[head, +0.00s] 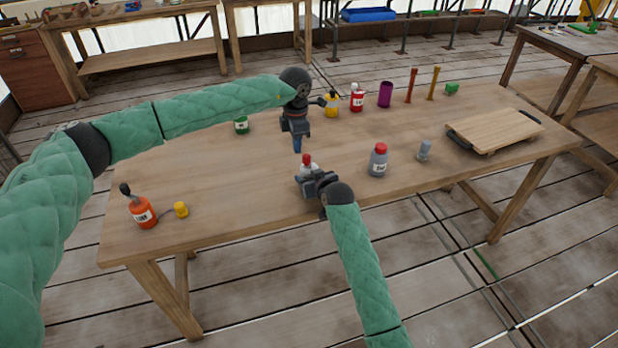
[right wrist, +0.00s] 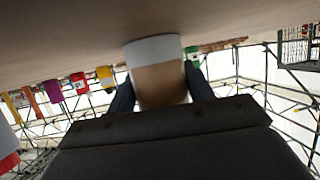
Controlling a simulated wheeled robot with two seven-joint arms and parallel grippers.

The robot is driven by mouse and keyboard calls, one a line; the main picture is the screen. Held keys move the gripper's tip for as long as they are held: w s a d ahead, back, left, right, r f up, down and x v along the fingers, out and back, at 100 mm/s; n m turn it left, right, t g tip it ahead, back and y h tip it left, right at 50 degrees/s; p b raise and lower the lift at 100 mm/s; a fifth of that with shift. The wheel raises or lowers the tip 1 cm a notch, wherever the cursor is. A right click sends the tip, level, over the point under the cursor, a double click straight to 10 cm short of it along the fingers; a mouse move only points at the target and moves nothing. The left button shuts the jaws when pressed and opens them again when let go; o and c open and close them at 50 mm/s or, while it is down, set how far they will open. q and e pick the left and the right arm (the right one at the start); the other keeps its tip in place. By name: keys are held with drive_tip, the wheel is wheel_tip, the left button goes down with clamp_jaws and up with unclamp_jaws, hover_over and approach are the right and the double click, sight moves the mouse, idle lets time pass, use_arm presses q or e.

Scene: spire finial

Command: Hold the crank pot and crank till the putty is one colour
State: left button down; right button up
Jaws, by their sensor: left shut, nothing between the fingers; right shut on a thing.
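A small pot with a red top (head: 307,160) and a pale body stands near the middle of the table; I take it for the crank pot. My right gripper (head: 304,180) is shut around its body from the near side. In the right wrist view the pot (right wrist: 161,82) shows a white band and a tan area between the two dark fingers; the picture is upside down. My left gripper (head: 297,148) points down just behind and above the red top, shut and empty. Whether it touches the top, and the putty's colour, I cannot tell.
On the wooden table (head: 240,190), a grey red-capped bottle (head: 378,161) and small grey piece (head: 424,151) stand right of the pot. A board (head: 496,130) lies far right. Coloured containers line the back.

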use_arm(q)
drive_tip(key=shift+f, duration=1.3)
drive_tip(key=shift+w+d, duration=0.15)
drive_tip(key=shift+d, duration=0.05)
drive_tip(key=shift+w+d, duration=0.1)
drive_tip(key=shift+d, duration=0.1)
drive_tip(key=shift+r, duration=0.15)
wheel_tip(320, 180, up, 7)
idle(0.8)
